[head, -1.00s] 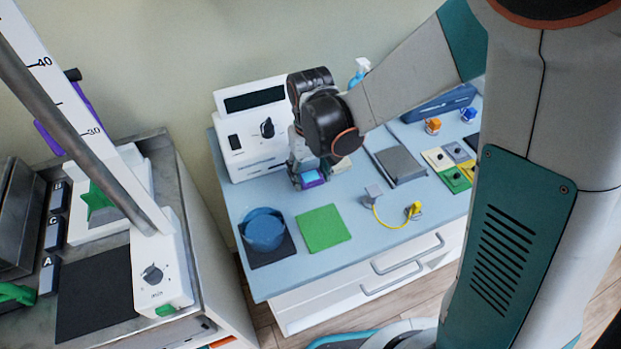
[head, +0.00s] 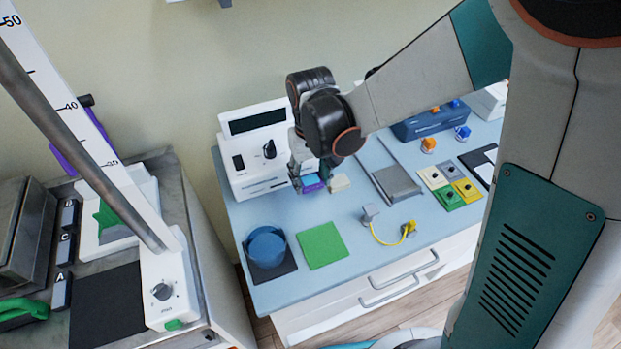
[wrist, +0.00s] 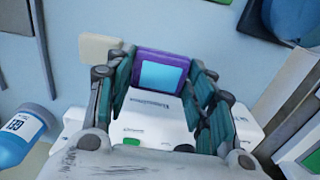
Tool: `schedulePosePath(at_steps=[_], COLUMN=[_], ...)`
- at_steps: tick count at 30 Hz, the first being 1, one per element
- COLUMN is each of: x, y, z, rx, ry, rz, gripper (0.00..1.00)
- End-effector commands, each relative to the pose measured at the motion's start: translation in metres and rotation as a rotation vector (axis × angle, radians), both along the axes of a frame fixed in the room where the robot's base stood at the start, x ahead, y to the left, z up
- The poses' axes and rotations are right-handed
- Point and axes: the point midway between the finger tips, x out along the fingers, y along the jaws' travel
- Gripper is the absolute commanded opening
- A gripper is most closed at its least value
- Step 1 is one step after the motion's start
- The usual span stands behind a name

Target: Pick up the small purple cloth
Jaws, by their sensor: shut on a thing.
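My gripper (head: 308,182) is shut on a small purple thing with a light blue face (wrist: 162,72), which sits between the two fingers in the wrist view. It looks more like a block or folded pad than loose cloth. In the head view the purple thing (head: 313,187) shows just below the fingers, over the blue-grey tabletop (head: 330,212), in front of the white device. A cream block (head: 340,182) lies just right of it, apart from it. I cannot tell exactly how high it is above the table.
The white device (head: 255,150) stands close behind my gripper. A blue round container (head: 266,247), a green square (head: 323,245), a yellow-corded item (head: 385,240) and a grey flat box (head: 396,184) lie around. A blue gel bottle (wrist: 20,135) is near in the wrist view.

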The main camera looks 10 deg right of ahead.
Motion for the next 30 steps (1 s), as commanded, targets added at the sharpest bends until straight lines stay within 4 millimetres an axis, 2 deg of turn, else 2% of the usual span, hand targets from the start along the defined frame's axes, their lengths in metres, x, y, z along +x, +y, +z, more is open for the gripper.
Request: schedulePosePath(at_steps=[1, 6, 15, 21, 30], x=[0.0, 0.0, 0.0, 0.0, 0.0], y=[0.0, 0.0, 0.0, 0.0, 0.0], z=[0.02, 0.061, 0.114, 0.131, 0.136], rx=[0.0, 0.0, 0.0, 0.0, 0.0], ry=[0.0, 0.0, 0.0, 0.0, 0.0], rz=[0.0, 0.0, 0.0, 0.0, 0.0], gripper=[0.3, 0.3, 0.3, 0.3, 0.3])
